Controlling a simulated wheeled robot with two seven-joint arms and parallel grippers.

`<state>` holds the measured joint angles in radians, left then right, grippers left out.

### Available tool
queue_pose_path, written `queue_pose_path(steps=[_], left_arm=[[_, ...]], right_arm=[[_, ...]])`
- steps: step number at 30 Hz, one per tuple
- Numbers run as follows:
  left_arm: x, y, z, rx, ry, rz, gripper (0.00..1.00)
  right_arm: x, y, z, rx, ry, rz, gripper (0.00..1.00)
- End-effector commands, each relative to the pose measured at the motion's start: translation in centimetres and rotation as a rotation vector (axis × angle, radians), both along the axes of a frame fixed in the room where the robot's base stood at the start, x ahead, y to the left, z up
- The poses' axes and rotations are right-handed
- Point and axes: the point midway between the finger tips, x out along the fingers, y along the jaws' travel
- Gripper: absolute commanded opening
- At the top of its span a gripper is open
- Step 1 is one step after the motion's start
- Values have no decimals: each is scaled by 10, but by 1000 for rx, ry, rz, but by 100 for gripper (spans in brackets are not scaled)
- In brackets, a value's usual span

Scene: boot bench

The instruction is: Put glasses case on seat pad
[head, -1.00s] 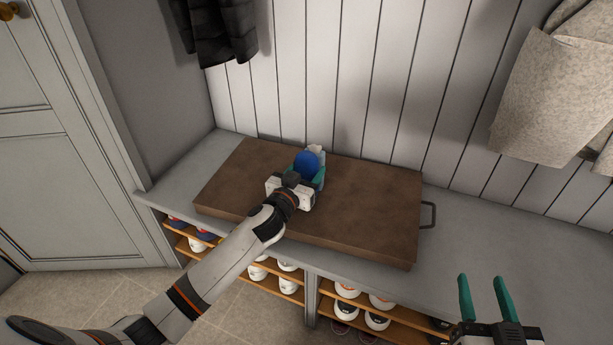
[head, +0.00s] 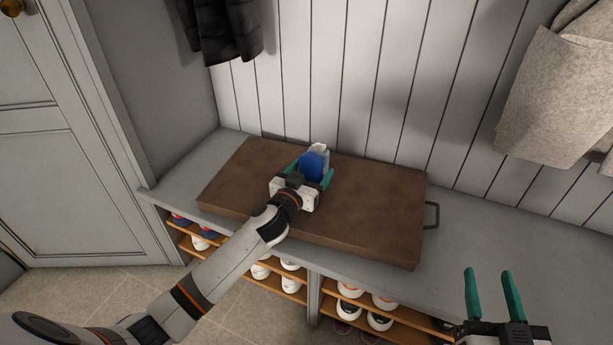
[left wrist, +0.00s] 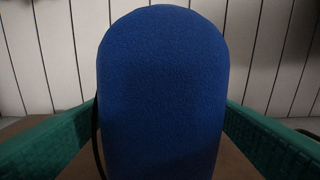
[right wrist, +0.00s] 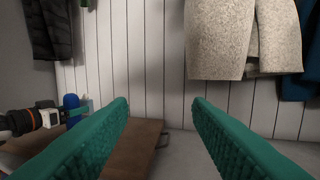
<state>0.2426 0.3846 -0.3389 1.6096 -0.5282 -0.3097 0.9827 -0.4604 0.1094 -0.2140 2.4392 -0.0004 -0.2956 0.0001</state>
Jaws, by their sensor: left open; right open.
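The blue, round-topped glasses case (head: 313,166) is upright above the rear middle of the brown seat pad (head: 375,205). Its base is hidden by my left gripper (head: 311,176), so I cannot tell whether it rests on the pad. The gripper is open around the case, with one teal finger on each side. In the left wrist view the case (left wrist: 160,90) fills the middle between the fingers. My right gripper (head: 488,275) is open and empty at the lower right, away from the pad. The right wrist view also shows the case (right wrist: 71,101).
A pale item (head: 319,147) shows just behind the case. The grey bench (head: 480,225) is clear right of the pad. Shoes (head: 378,320) fill the shelves below. A dark jacket (head: 225,30) and a beige garment (head: 560,95) hang on the wall.

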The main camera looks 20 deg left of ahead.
Motion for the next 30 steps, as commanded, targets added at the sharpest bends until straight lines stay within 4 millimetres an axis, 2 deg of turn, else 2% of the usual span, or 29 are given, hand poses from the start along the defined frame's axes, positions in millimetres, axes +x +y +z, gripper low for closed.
queue_pose_path(steps=[2,5,15,18,23,26,30], left_arm=[[0,0,3,1,-1,0,78],[-15,1,2,-1,2,-1,78],[-87,7,6,-2,2,0,78],[-103,8,6,-2,1,1,78],[-117,9,7,-1,0,1,78],[-132,1,5,-1,31,13,78],[-179,-24,2,13,171,27,78]], right_arm=[[0,0,-2,-5,20,-1,45],[-1,-3,-15,-28,103,-7,45],[-16,-15,-64,-107,422,-27,45],[-21,-18,-73,-121,481,-31,45],[-26,-20,-81,-133,534,-34,45],[-27,-21,-83,-136,546,-35,45],[-27,-21,-84,-137,548,-35,45]])
